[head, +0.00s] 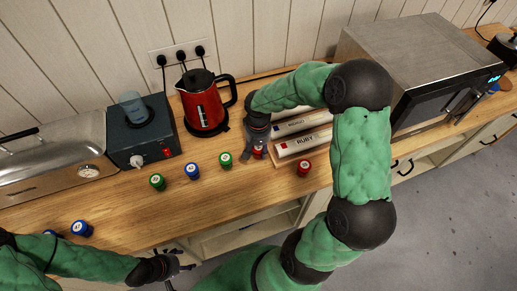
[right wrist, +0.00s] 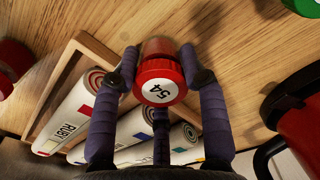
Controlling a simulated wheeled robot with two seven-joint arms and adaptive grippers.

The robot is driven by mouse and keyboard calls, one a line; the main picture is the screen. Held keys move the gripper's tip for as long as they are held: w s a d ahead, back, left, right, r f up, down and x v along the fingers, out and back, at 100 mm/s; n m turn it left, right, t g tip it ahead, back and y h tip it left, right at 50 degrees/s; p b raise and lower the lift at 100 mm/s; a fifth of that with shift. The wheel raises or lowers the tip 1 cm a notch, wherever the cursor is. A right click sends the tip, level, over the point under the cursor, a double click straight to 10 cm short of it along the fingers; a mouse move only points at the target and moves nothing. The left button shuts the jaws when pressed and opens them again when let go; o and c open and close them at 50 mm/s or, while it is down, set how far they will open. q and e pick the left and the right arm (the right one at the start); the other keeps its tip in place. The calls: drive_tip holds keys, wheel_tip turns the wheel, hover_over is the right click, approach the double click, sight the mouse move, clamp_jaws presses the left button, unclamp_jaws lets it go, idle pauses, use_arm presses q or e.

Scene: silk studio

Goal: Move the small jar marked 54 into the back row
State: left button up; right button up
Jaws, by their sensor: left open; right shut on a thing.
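The small jar marked 54 (right wrist: 160,80) has a red lid and sits between the fingers of my right gripper (right wrist: 160,78) in the right wrist view. The gripper is shut on it, over the wooden counter. In the head view my right gripper (head: 258,142) covers most of the jar, and a bit of red (head: 259,153) shows below it. Whether the jar touches the counter is hard to tell. A green jar (head: 157,182), a blue jar (head: 192,171) and another green jar (head: 225,160) stand in a slanting line to its left. My left gripper (head: 174,268) is open and empty at the counter's front edge.
A red jar (head: 303,168) stands to the right, before a wooden tray of labelled rolls (head: 304,142). A red kettle (head: 204,105) and a dark appliance (head: 143,138) stand behind the jars. A blue jar (head: 82,229) stands at front left. Counter between is clear.

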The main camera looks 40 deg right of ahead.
drive_tip(key=shift+f, duration=0.1)
drive_tip(key=o, duration=1.2)
drive_tip(key=shift+r, duration=0.2)
drive_tip(key=shift+r, duration=0.3)
wheel_tip(320, 180, up, 12)
drive_tip(key=shift+f+p, duration=0.25)
drive_tip(key=shift+p, duration=0.95)
